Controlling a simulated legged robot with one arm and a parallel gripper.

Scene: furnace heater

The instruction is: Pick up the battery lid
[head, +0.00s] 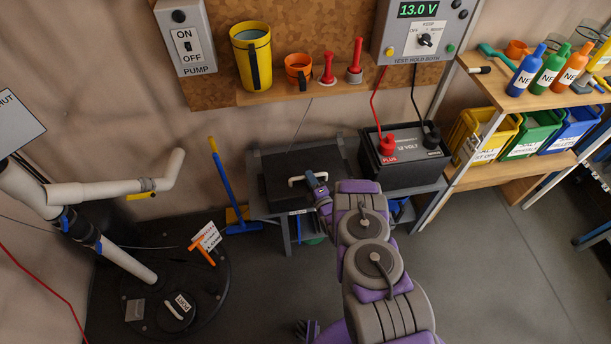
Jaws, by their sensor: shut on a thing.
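The battery lid (279,193) is a black slab with a pale handle on top. It is at the left part of the grey bench (258,215), left of the battery (400,170). My gripper (315,181) reaches in from the lower right and is shut on the right end of the lid's handle. The lid looks about level. I cannot tell whether it rests on the bench or is slightly raised. The battery stands uncovered, with a red PLUS clamp and a black clamp on its top.
Red and black cables run from the tester box (425,35) down to the battery. A shelf (300,92) with cups and red tools hangs above the lid. White pipes (115,188) and a blue broom (225,180) are at left. Open floor (480,270) is at right.

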